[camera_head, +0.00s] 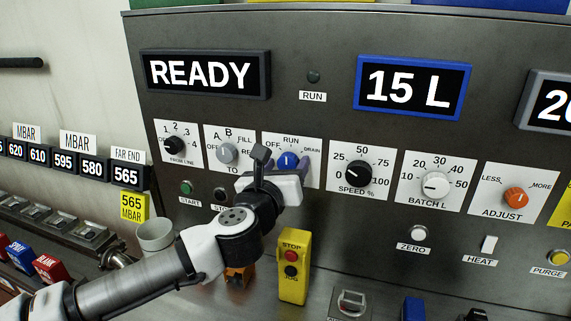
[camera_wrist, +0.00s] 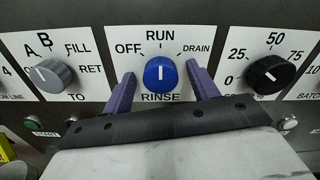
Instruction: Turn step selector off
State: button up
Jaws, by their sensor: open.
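A blue knob (camera_wrist: 160,75) sits on a white plate labelled OFF, RUN, DRAIN and RINSE. Its white pointer line stands upright, toward RUN. The knob also shows in the head view (camera_head: 288,160), partly hidden by my gripper. My gripper (camera_wrist: 163,84) has two purple fingers set wide apart, one on each side of the knob, with a visible gap to it on both sides. In the head view my gripper (camera_head: 284,166) is in front of the knob's plate. The gripper is open and holds nothing.
A grey knob (camera_wrist: 48,74) lies to the left and a black knob (camera_wrist: 269,76) to the right. Below the plates are a green START button (camera_head: 187,187) and a yellow box with a red STOP button (camera_head: 292,267). A READY display (camera_head: 204,75) hangs above.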

jog(key=shift+w, duration=0.2)
jog(key=c, duration=1)
jog(key=n+b, duration=0.2)
jog(key=n, duration=0.3)
jog(key=shift+f+n, duration=0.15)
jog(key=shift+n, duration=0.15)
jog(key=n+b, duration=0.1)
jog(key=n, duration=0.3)
jog(key=shift+b, duration=0.4)
jog(key=shift+n, duration=0.3)
